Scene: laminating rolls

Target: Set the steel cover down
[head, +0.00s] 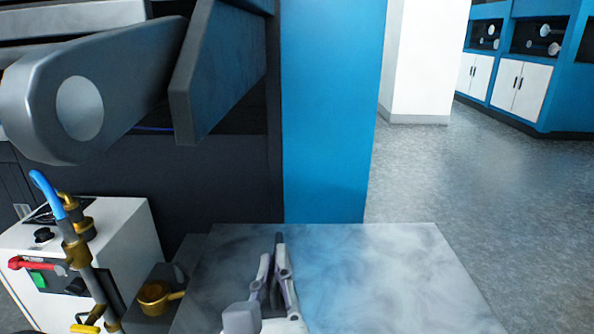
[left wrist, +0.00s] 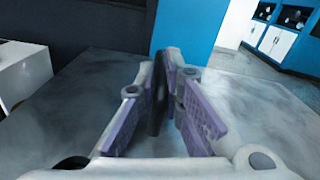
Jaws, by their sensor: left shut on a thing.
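My left gripper (head: 276,262) is low in the middle of the head view, over the grey mottled steel tabletop (head: 380,280). Its fingers are closed around a thin dark piece (head: 279,239), which I take to be the steel cover seen edge-on. In the left wrist view the dark piece (left wrist: 156,105) stands upright as a narrow strip between the finger pads. Its faces are hidden, and I cannot tell whether it touches the tabletop. My right gripper is not in view.
A white control box (head: 120,235) with a red lever stands left of the tabletop, beside brass fittings (head: 78,255) and a small brass cup (head: 155,296). Large grey machine parts (head: 75,105) hang above left. A blue pillar (head: 328,110) rises behind. The tabletop's right side is bare.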

